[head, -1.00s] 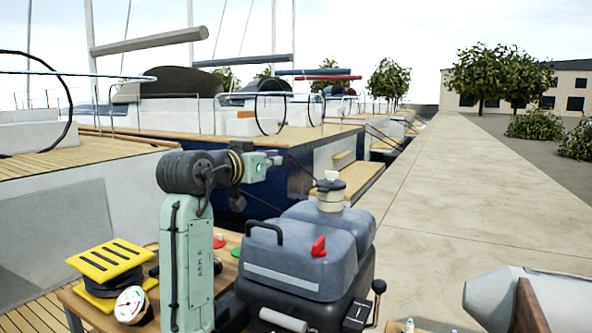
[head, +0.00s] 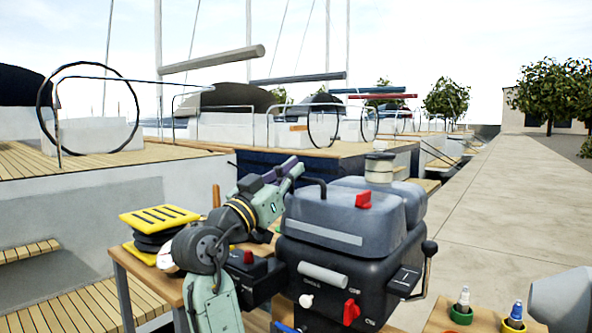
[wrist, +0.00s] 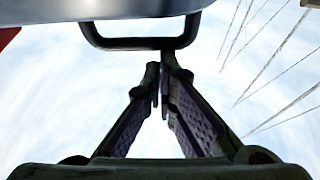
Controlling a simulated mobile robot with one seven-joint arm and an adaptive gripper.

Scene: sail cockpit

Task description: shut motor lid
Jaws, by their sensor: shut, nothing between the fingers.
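The motor's grey-blue lid (head: 335,222) lies over the dark motor body (head: 330,268) in the head view. A thin dark line runs between them; I cannot tell whether the lid is fully seated. The lid has a black loop handle (head: 309,187) at its left and a red latch (head: 363,201) on top. My gripper (head: 295,167) is shut and empty, pointing up beside the handle's left. In the wrist view, my fingertips (wrist: 160,82) meet just below the handle (wrist: 140,43), against the sky; I cannot tell if they touch it. Part of the lid (wrist: 90,9) shows above.
A wooden table (head: 122,262) carries a yellow-topped black stack (head: 158,220) and a small black box with a red knob (head: 250,265). A lever (head: 427,262) sticks out at the motor's right. Small bottles (head: 463,305) stand on a wooden surface at lower right.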

